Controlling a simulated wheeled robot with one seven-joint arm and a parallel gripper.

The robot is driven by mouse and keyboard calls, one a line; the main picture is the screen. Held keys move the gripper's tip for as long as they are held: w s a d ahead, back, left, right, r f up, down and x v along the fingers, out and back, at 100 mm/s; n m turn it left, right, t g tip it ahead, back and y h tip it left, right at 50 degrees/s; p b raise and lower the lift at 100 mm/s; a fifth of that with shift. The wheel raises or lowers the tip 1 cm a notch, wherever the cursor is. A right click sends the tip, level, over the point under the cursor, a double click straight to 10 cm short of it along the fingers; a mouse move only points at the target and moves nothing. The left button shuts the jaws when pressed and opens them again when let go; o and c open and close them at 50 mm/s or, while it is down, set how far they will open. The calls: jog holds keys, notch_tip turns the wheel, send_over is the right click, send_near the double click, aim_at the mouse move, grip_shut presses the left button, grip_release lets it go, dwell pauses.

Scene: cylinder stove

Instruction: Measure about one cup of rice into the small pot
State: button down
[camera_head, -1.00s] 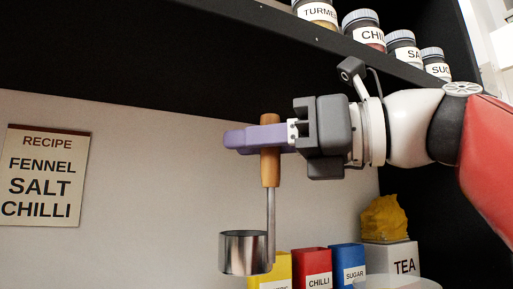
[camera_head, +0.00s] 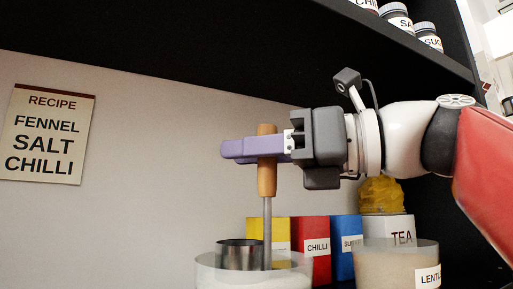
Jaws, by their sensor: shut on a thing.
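My gripper (camera_head: 262,148) is shut on the wooden handle of a metal measuring ladle (camera_head: 267,180) and holds it upright. The ladle's steel cup (camera_head: 240,254) is low in the picture, inside or just behind the rim of a clear round container (camera_head: 213,277) with white grains that look like rice. The cup's contents and its lower part are hidden. The small pot is not in view.
A lentil container (camera_head: 398,268) stands to the right of the clear one. Yellow, red chilli (camera_head: 316,246) and blue sugar boxes and a tea box (camera_head: 401,230) stand behind. A shelf with jars (camera_head: 398,20) hangs above. A recipe card (camera_head: 48,135) is on the wall.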

jog(key=shift+f+b, duration=1.45)
jog(key=shift+f, duration=1.05)
jog(key=shift+r, duration=0.1)
notch_tip(320, 180, up, 11)
jog(key=p, duration=1.1)
jog(key=shift+s, duration=0.1)
dwell(0.5)
